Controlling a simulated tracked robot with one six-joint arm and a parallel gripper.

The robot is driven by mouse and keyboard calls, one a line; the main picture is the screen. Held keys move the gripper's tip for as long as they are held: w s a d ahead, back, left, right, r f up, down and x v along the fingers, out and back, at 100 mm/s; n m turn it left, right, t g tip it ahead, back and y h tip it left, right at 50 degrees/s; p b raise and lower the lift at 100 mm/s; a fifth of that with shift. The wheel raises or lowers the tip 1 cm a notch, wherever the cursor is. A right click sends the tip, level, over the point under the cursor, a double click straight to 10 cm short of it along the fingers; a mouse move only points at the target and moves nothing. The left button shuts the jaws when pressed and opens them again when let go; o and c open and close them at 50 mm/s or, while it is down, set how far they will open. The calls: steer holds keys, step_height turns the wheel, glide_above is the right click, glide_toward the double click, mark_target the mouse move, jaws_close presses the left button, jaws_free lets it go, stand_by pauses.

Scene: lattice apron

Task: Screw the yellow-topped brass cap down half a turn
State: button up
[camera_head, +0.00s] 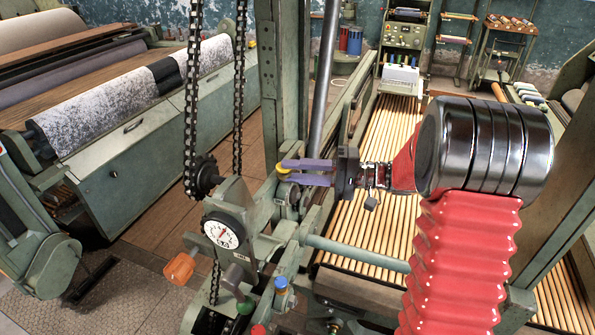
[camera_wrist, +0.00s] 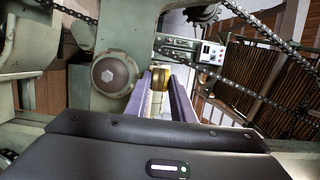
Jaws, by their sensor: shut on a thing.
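The yellow-topped brass cap (camera_wrist: 161,81) sits between the tips of my two purple fingers in the wrist view. In the head view its yellow part (camera_head: 281,168) shows at the left end of the fingers, on the green machine frame. My gripper (camera_head: 288,172) reaches in from the right and is shut on the cap. In the wrist view the gripper (camera_wrist: 162,86) has one finger along each side of the cap. The cap's thread is hidden, and I cannot tell how far down it sits.
A round dial gauge (camera_head: 222,232) and hanging chains (camera_head: 192,110) stand left of the gripper. A green horizontal bar (camera_head: 355,253) runs under my arm. A large round bolt head (camera_wrist: 113,75) is close left of the fingers.

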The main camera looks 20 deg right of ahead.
steer(key=shift+d+f, duration=0.1)
steer(key=shift+d, duration=0.1)
jaws_close()
steer(key=shift+a, duration=0.15)
steer(key=shift+s+a+t, duration=0.1)
steer(key=shift+t, duration=0.2)
steer(key=m+t+h, duration=0.1)
steer(key=t, duration=0.1)
steer(key=m+t+h, duration=0.1)
steer(key=m, duration=0.1)
steer(key=s+m+t+h, duration=0.1)
steer(key=t, duration=0.1)
steer(key=shift+a+m+t+h, duration=0.3)
steer(key=shift+a+h, duration=0.1)
steer(key=shift+s+a+f+m+t+h, duration=0.1)
steer(key=shift+s+a+m+t+h, duration=0.1)
steer(key=shift+m+t+h, duration=0.8)
steer(key=shift+s+a+f+m+t+h, duration=0.15)
steer(key=shift+m+t+h, duration=0.55)
steer(key=shift+h, duration=0.6)
steer(key=shift+w+r+m+h, duration=0.1)
steer(key=shift+m+h, duration=0.2)
steer(key=o, duration=0.7)
jaws_free()
